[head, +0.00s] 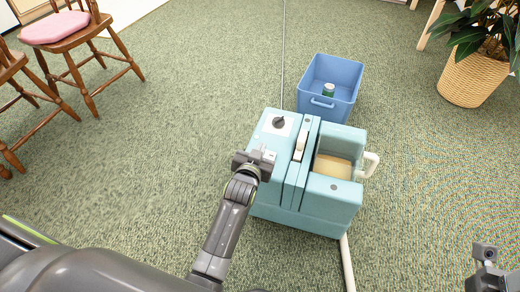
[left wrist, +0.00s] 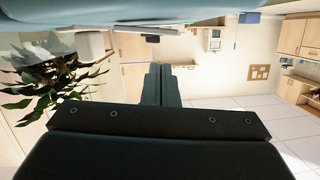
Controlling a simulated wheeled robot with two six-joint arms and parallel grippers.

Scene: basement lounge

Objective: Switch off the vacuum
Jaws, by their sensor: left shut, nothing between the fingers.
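The vacuum (head: 328,205) is a pale blue boxy machine on the carpet in the middle of the head view. A black dial (head: 279,122) sits on a white plate on its top, and a white handle-like part (head: 300,145) stands in a slot. A small white piece (head: 269,155) shows beside my left gripper (head: 262,160), which is shut and empty at the vacuum's near left top edge. Contact cannot be told. In the left wrist view the shut fingers (left wrist: 168,85) point ahead below a blurred pale blue surface (left wrist: 150,15). My right gripper (head: 484,253) is at the lower right, away from the vacuum.
A blue bin (head: 345,75) with a green can (head: 328,90) stands just behind the vacuum. A pale hose (head: 347,262) runs toward me. Wooden chairs (head: 75,45) are at the left, a potted plant (head: 470,80) at the right. The carpet between is clear.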

